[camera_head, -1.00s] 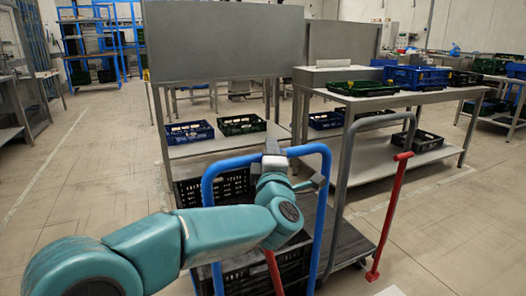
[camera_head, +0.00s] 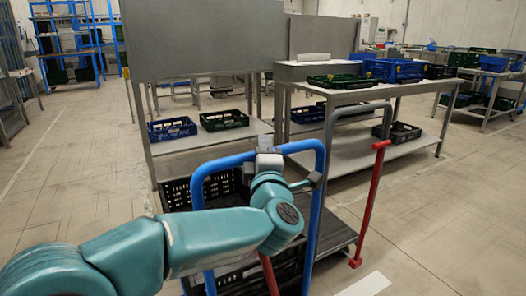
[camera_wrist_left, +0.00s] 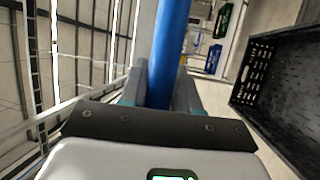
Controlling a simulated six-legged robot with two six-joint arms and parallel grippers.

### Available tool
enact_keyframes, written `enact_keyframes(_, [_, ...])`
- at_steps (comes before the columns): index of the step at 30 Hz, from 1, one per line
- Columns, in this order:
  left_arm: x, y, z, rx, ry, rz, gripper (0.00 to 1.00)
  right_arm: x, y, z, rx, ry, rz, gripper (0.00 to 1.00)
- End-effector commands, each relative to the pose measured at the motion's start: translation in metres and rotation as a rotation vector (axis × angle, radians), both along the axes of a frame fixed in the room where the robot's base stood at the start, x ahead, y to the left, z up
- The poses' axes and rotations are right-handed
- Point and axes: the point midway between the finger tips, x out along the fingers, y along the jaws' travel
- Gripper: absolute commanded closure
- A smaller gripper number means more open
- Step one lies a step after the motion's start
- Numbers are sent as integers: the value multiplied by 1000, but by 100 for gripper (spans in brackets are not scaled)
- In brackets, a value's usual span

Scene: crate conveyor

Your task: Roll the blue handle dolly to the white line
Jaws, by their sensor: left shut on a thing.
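The dolly's blue handle (camera_head: 318,215) is an upright loop in the middle of the head view, and it also shows in the left wrist view (camera_wrist_left: 170,40). My left gripper (camera_head: 268,150) is shut on the top bar of this handle. The dolly's grey deck (camera_head: 338,236) shows behind the handle, with black crates (camera_head: 218,190) on or beside it, partly hidden by my arm. A white line (camera_head: 368,285) lies on the floor at the bottom right, cut by the frame edge. My right gripper is not in view.
A grey loop handle (camera_head: 333,125) rises behind the blue one. A steel table (camera_head: 345,95) with crates stands beyond. Bare floor (camera_head: 440,215) lies to the right.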

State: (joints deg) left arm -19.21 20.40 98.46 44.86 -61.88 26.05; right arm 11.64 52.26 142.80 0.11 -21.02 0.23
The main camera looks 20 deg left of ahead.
Motion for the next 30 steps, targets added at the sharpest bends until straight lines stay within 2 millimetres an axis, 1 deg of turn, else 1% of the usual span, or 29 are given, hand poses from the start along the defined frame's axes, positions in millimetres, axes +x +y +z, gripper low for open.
enact_keyframes(1, [0, 0, 0, -1, -1, 1, 59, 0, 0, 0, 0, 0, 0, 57])
enact_keyframes(2, [0, 0, 0, -1, -1, 1, 49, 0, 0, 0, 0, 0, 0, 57])
enact_keyframes(3, [-1, 0, 0, -1, -1, 1, 48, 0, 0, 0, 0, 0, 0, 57])
enact_keyframes(11, [-3, -1, 0, -1, 0, 0, 48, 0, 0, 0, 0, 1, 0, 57])
enact_keyframes(14, [-9, -5, 0, 1, -1, -1, 48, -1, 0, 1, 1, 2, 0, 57])
enact_keyframes(17, [-24, -13, -3, 1, 0, -3, 48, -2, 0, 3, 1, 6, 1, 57])
enact_keyframes(24, [-81, -42, -14, 1, 0, -6, 48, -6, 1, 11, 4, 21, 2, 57])
enact_keyframes(30, [-121, -61, -23, 1, 0, -4, 48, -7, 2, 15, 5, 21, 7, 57])
